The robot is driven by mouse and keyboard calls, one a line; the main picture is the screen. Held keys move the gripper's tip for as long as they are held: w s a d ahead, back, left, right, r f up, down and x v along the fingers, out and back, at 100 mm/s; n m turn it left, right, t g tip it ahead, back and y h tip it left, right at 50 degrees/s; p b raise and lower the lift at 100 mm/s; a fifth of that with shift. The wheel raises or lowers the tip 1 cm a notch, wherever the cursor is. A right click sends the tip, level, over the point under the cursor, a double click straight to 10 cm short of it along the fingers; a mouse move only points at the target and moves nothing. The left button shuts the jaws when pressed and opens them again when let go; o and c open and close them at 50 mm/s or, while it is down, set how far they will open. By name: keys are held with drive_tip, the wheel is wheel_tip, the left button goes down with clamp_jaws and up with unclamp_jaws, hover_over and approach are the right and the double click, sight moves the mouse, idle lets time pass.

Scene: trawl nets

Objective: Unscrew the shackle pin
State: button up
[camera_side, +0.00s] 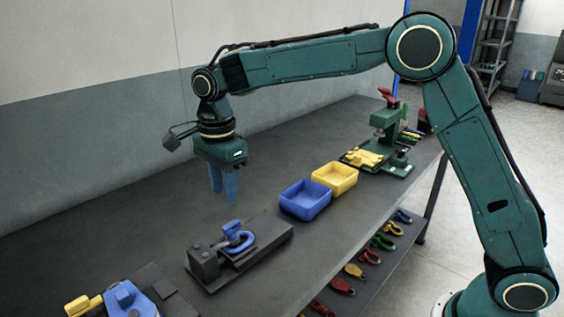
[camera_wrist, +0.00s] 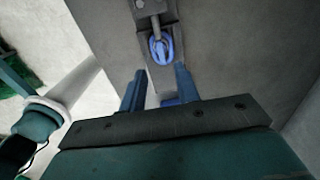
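A blue shackle (camera_side: 240,243) lies on a dark fixture (camera_side: 268,240) on the bench, with an upright blue piece (camera_side: 232,229) at its far side. I cannot tell for sure which part is the pin. In the wrist view the shackle (camera_wrist: 161,49) shows as a blue loop around a grey part, beyond my fingertips. My gripper (camera_side: 224,194) hangs above and behind the fixture, fingers pointing down, apart from the shackle. In the wrist view my gripper (camera_wrist: 160,69) is open with its two blue fingers spread. A small blue patch (camera_wrist: 171,102) shows between them, partly hidden.
A blue bin (camera_side: 305,203) and a yellow bin (camera_side: 336,178) stand right of the fixture. A green press (camera_side: 382,150) is farther back. Another fixture with a blue part (camera_side: 128,298) is at the front left. Several coloured fittings lie below the bench edge.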

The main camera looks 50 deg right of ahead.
sight(228, 227)
wheel_tip(228, 227, down, 9)
drive_tip(key=shift+f, duration=0.2)
idle(0.3)
drive_tip(key=shift+c, duration=0.2)
clamp_jaws()
